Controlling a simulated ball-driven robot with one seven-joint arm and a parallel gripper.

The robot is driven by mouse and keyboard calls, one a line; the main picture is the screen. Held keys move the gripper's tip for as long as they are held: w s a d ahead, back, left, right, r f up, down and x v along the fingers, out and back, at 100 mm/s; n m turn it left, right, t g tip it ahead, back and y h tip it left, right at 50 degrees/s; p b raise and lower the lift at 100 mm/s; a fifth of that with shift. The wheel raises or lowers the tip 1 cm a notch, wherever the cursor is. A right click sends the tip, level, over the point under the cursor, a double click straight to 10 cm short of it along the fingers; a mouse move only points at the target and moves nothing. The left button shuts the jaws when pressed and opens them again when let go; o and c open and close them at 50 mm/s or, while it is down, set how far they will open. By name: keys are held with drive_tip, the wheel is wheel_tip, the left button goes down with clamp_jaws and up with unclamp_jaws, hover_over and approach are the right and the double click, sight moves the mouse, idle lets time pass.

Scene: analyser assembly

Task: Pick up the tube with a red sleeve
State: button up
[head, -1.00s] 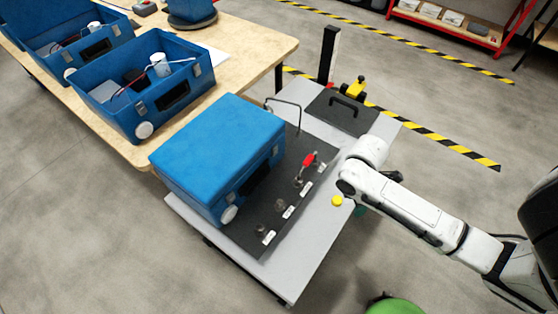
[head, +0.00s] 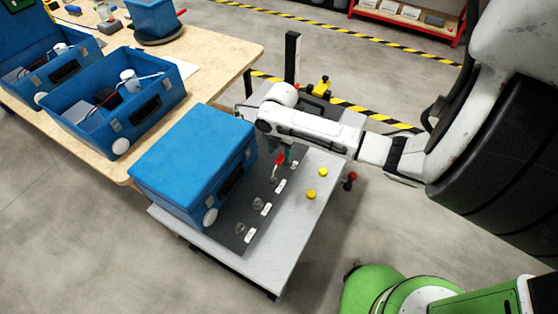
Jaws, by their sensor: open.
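The tube with a red sleeve (head: 280,160) is small in the head view, on the dark plate (head: 228,232) beside the blue closed case. My gripper (head: 279,150) points down at the end of the white arm, right over the red sleeve. It is open. The wrist hides part of it, and I cannot tell whether the fingers are around the tube or just above it.
Several clear fittings with white labels line the plate. Two yellow knobs (head: 316,184) lie to the right. Open blue boxes (head: 118,100) stand on the wooden bench.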

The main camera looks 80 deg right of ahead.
sight(280, 158)
drive_tip(key=shift+f+p, duration=0.4)
drive_tip(key=shift+f, duration=2.3)
clamp_jaws()
